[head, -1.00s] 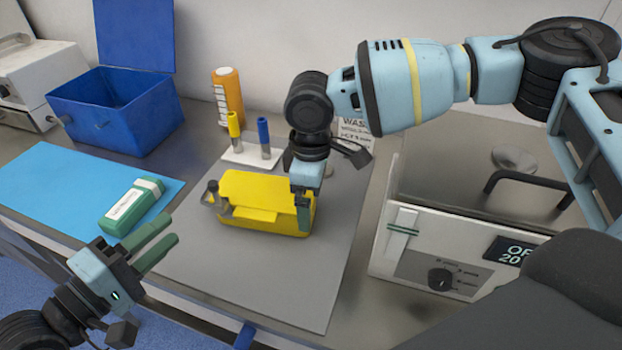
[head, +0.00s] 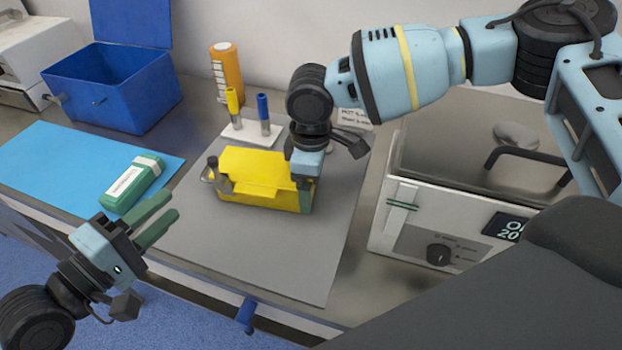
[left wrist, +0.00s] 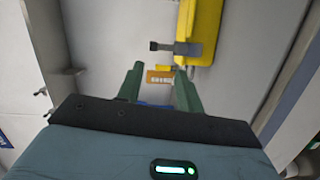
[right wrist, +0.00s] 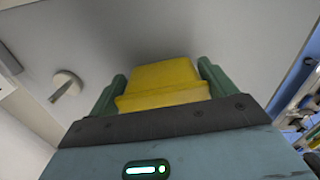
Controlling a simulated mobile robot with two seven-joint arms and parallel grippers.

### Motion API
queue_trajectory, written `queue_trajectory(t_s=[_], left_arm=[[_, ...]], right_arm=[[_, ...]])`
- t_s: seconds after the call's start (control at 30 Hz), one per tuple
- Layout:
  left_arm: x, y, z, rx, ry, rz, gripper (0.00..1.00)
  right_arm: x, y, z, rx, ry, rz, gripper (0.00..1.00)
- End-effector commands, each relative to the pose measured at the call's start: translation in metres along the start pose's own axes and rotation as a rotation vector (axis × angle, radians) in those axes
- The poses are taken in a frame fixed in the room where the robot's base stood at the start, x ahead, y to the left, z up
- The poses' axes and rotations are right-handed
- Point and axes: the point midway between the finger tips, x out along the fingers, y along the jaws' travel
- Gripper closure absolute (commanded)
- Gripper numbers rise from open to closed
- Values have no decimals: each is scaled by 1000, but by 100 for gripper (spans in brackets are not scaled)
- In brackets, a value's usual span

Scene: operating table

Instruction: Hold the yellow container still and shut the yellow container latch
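The yellow container (head: 258,178) stands on the grey mat, its long side across the head view. A grey metal latch part (head: 209,172) sticks out at its left end; it also shows in the left wrist view (left wrist: 180,48). Whether the latch is engaged is unclear. My right gripper (right wrist: 162,72) reaches down over the container's right end, a finger against each side with no clear gap. My left gripper (head: 168,218) is open and empty, left of and in front of the container. The left wrist view shows space between its fingers (left wrist: 157,85).
A white stand (head: 252,134) with yellow and blue tubes and an orange bottle (head: 227,75) stand behind the container. A green case (head: 131,184) lies on the blue mat (head: 60,170). An open blue box (head: 115,90) is back left, a white-fronted bath (head: 430,225) right. The mat's front is clear.

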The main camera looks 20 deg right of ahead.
Motion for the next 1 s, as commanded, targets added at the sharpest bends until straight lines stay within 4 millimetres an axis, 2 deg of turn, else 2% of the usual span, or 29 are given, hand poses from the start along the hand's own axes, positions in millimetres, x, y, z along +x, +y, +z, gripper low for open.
queue_trajectory(t_s=[0.03, 0.23, 0.27, 0.53, 0.67, 1.0], left_arm=[[0, 0, 0, 0, 0, 0, 64], [0, 0, 0, 0, 0, 0, 64], [0, 0, 0, 0, 0, 0, 66], [0, -1, -1, -2, 0, -2, 100], [1, -8, -8, -23, -4, -20, 100], [-5, -40, -46, -178, -103, -48, 100]], right_arm=[[0, 0, 0, 0, 0, 0, 22], [0, 0, 0, -1, 0, 0, 48], [0, 0, 0, -1, 0, 0, 49], [0, 0, 0, -1, 1, 0, 49], [0, 0, 0, -1, 1, 0, 49], [0, 0, 0, -1, 1, 1, 49]])
